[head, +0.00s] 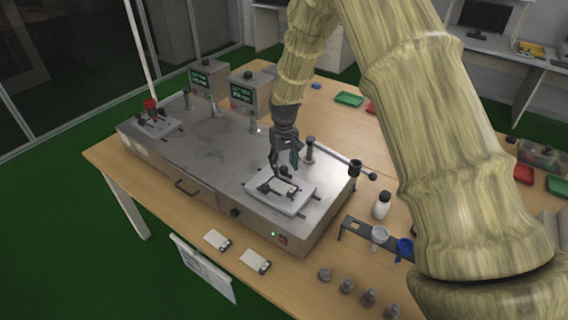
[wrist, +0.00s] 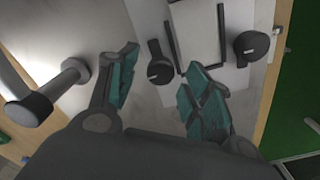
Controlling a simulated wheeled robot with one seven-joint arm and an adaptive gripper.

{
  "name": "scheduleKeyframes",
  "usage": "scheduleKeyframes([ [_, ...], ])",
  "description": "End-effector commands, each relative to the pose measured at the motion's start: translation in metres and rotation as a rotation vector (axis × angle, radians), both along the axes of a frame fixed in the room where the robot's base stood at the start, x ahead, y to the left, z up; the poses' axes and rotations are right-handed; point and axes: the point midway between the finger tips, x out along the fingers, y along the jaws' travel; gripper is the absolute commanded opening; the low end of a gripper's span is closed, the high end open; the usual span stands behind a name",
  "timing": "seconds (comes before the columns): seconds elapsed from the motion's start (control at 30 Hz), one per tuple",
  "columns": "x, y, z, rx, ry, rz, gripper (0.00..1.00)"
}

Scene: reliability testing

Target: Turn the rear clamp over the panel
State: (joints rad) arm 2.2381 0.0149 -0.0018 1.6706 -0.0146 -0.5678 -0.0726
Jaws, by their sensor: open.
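The panel (wrist: 197,35) is a pale rectangle between dark rails on a white fixture plate; in the head view the panel (head: 284,188) lies on the plate at the station's right end. The rear clamp (wrist: 158,64) is a dark knob with a short arm beside the panel's left edge in the wrist view. Its arm runs along that edge, not across the panel. The front clamp (wrist: 250,46) is on the panel's other side. My gripper (wrist: 162,90) is open and empty, its teal fingertips either side of the rear clamp's line. In the head view my gripper (head: 284,160) hides part of the fixture.
A metal post with a dark cap (wrist: 45,95) stands left of my fingers in the wrist view. A horizontal bar (head: 345,160) passes right of the fixture. A second fixture (head: 153,122) with a red-topped rod is at the station's far left. A white bottle (head: 382,205) stands right.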

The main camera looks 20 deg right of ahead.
Motion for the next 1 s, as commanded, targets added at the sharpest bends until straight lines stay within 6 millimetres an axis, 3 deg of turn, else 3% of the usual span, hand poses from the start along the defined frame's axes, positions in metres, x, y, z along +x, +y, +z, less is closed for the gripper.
scheduleKeyframes([
  [0.47,-0.0001,0.0000,-0.0109,0.000,-0.001,0.000,0.49],
  [0.5,-0.0001,0.0000,-0.0109,0.000,-0.001,0.000,0.48],
  [0.77,-0.0001,-0.0001,-0.0106,0.000,-0.001,0.000,0.03],
  [1.0,0.0000,-0.0003,-0.0105,-0.001,-0.001,-0.013,0.03],
])
